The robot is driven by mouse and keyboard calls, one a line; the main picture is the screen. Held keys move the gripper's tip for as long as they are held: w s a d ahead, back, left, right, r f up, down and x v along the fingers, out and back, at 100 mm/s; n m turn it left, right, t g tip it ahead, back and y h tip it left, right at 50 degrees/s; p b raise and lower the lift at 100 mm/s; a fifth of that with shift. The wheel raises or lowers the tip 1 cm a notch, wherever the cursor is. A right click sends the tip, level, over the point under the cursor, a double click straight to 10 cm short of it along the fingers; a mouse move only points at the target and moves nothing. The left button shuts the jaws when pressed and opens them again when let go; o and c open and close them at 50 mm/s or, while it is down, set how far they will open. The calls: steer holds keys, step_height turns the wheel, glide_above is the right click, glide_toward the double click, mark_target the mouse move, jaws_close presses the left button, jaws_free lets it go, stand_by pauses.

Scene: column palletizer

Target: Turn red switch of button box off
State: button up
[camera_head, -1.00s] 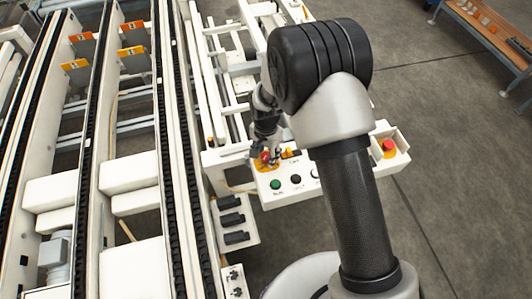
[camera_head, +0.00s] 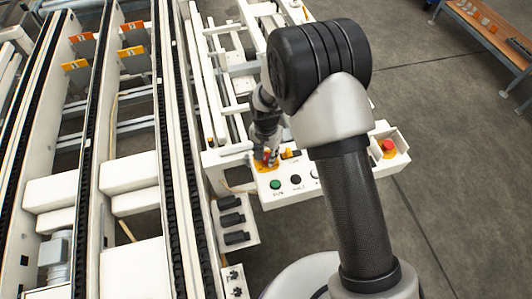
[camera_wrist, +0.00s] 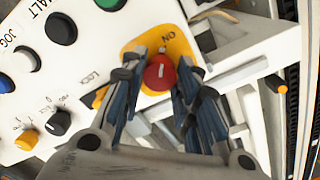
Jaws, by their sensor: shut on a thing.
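The button box (camera_head: 325,190) is a white panel in the middle of the head view. Its red switch (camera_wrist: 158,72) is a round red knob with a pale mark, on a yellow plate (camera_wrist: 133,50) labelled ON. My gripper (camera_wrist: 161,80) is shut on the red switch, with one finger at each side of the knob. In the head view my gripper (camera_head: 266,155) reaches down to the box's left corner and mostly hides the switch. The OFF label cannot be seen.
A green button (camera_head: 275,184) and a black button (camera_head: 296,180) sit close beside the switch. A red emergency button (camera_head: 388,146) stands at the box's right end. White conveyor frames (camera_head: 190,150) run along the left. Open floor (camera_head: 450,200) lies at the right.

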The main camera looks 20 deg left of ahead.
mark_target(266, 156)
steer(key=n, duration=0.8)
steer(key=shift+p, duration=0.4)
steer(key=n, duration=0.4)
steer(key=shift+n, duration=2)
steer(key=o, duration=1.1)
steer(key=shift+c, duration=0.2)
step_height(266, 156, up, 12)
